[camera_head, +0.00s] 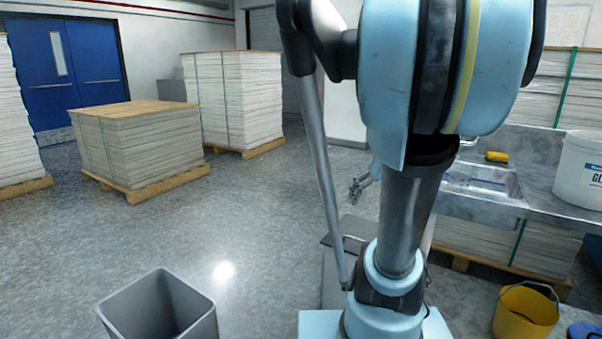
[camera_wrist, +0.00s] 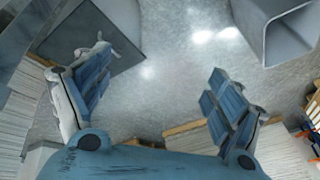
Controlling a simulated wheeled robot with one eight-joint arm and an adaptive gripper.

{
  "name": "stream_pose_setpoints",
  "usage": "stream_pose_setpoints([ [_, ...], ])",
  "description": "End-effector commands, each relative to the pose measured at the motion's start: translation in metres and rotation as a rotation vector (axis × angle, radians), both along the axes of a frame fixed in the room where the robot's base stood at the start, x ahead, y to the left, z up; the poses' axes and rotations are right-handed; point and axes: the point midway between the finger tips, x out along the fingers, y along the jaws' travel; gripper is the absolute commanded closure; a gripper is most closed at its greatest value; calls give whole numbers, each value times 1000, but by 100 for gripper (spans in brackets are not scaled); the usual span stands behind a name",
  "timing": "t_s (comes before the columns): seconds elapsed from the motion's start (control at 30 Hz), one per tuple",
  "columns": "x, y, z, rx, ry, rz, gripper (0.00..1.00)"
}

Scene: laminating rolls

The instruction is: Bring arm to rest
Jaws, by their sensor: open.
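My gripper (camera_wrist: 158,65) shows in the wrist view with its two blue padded fingers spread wide apart. It is open and nothing is between the fingers; grey floor shows through the gap. In the head view my blue and grey arm stands large at centre right, with a thin rod beside it. No object is held.
A grey bin (camera_head: 160,312) stands at the lower left front. Paper stacks (camera_head: 137,145) on pallets stand behind. At right are a sink (camera_head: 485,182), a white bucket (camera_head: 580,170), a yellow sponge (camera_head: 497,157) and a yellow bucket (camera_head: 525,315). Middle-left floor is clear.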

Motion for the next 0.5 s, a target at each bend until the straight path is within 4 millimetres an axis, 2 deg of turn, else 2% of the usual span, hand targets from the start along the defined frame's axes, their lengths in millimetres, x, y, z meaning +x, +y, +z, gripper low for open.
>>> stream_pose_setpoints([
  [0.03, -14, 8, -8, -15, 18, -6, 14],
  [0.2, -56, 23, -32, -73, 77, -61, 14],
  [0.4, -100, 29, -62, -149, 117, -130, 14],
  [0.5, -115, 28, -74, -180, 124, -161, 14],
])
